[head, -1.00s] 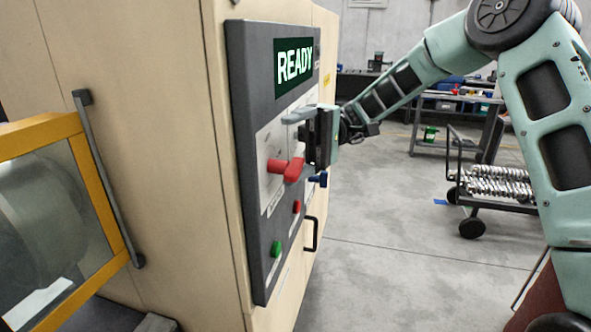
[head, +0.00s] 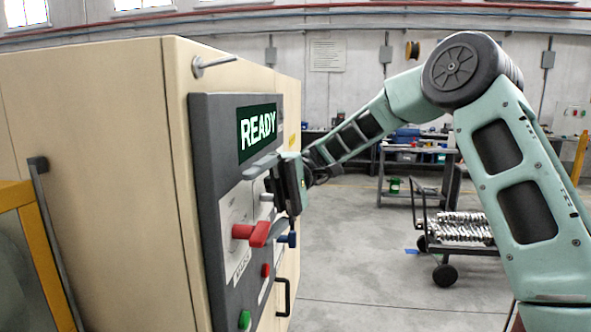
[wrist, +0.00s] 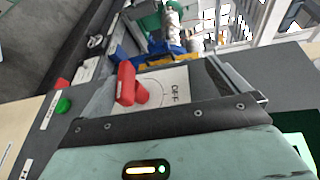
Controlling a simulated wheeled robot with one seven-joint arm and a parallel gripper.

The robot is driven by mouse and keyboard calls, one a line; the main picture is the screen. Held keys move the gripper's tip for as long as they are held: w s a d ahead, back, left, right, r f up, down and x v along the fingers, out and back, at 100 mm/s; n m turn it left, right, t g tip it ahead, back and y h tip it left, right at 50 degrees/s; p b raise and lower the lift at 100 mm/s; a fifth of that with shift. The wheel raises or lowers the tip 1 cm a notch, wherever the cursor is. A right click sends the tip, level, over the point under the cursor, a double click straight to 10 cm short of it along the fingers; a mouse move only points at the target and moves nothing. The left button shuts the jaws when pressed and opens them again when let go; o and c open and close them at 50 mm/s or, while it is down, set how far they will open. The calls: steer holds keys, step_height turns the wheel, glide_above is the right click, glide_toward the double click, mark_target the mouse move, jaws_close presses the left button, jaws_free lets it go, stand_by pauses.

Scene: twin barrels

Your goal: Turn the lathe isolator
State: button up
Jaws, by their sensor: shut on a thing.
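A red lever handle (head: 259,233) sticks out from a white plate on the dark control panel (head: 208,150); its label is too small to read in the head view. The panel's screen (head: 257,133) reads READY. My gripper (head: 264,181) is at the panel, just above and right of the red handle. In the wrist view the red handle (wrist: 127,84) overlaps the left finger, and the plate beside it bears dark lettering. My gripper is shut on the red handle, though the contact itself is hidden.
A red button (head: 265,270) and a green button (head: 244,319) sit lower on the panel. A dark door pull (head: 284,297) juts from the cabinet (head: 105,150). A loaded cart (head: 460,232) stands at right. The floor between is clear.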

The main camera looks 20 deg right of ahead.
steer(key=shift+w+d+r, duration=0.2)
steer(key=shift+d+r, duration=0.1)
steer(key=shift+r, duration=0.15)
steer(key=shift+w+d+r, duration=0.2)
steer(key=shift+d+r, duration=0.05)
steer(key=shift+r, duration=0.15)
steer(key=shift+w+d+p, duration=0.15)
steer(key=shift+d+p, duration=0.2)
steer(key=shift+p, duration=0.05)
steer(key=shift+c, duration=0.9)
steer(key=shift+d+r, duration=0.1)
steer(key=shift+d, duration=0.15)
steer(key=c, duration=0.8)
steer(key=shift+s+p+v, duration=0.2)
steer(key=shift+p+v, duration=5.05)
steer(key=shift+v, duration=2.85)
steer(key=shift+r, duration=0.15)
